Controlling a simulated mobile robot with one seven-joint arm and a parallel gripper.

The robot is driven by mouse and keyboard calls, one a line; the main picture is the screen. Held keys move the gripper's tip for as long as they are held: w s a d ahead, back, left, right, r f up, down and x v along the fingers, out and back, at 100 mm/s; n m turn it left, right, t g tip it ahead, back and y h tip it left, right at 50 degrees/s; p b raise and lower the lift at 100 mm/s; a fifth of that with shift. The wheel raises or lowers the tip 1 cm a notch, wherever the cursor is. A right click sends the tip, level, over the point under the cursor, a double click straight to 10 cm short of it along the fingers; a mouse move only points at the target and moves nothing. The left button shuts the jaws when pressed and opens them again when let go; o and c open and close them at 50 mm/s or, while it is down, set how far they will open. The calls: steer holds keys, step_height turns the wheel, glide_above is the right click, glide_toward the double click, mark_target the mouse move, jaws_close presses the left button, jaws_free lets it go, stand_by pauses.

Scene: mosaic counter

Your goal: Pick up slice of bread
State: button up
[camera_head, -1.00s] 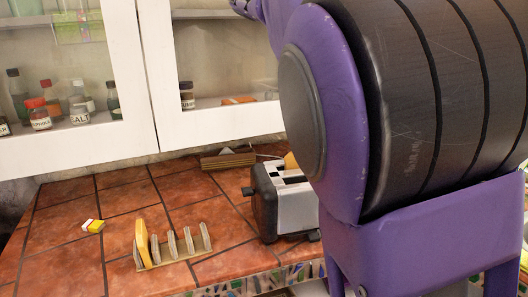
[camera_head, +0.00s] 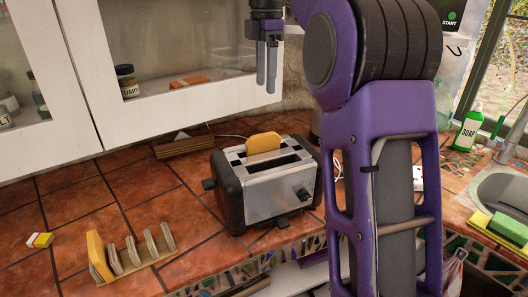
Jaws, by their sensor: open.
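One slice of bread (camera_head: 263,143) sticks up out of the back slot of the toaster (camera_head: 275,190). Another slice of bread (camera_head: 98,256) stands at the left end of the small toast rack (camera_head: 148,264) on the tiled counter. My gripper (camera_head: 266,88) is at the top of the view, pointing down, with its jaws open and nothing between them. In the picture it is above the toaster slice, clear of it, in front of the cabinet door. How far apart the fingers are is hard to see from this side.
A small yellow, white and red block (camera_head: 39,240) lies at the left. A wooden block (camera_head: 184,146) is behind the toaster, near the cabinet (camera_head: 190,88). A soap bottle (camera_head: 467,128), sink (camera_head: 502,190) and sponges (camera_head: 500,229) are at the right.

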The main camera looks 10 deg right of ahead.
steer(key=b, duration=0.3)
glide_toward(263, 134)
steer(key=f, duration=0.5)
steer(key=shift+s+d+f, duration=0.2)
step_height(263, 134, down, 5)
steer(key=shift+w+a+f+b, duration=0.1)
steer(key=shift+w+a+b, duration=0.1)
steer(key=shift+b, duration=0.45)
jaws_close()
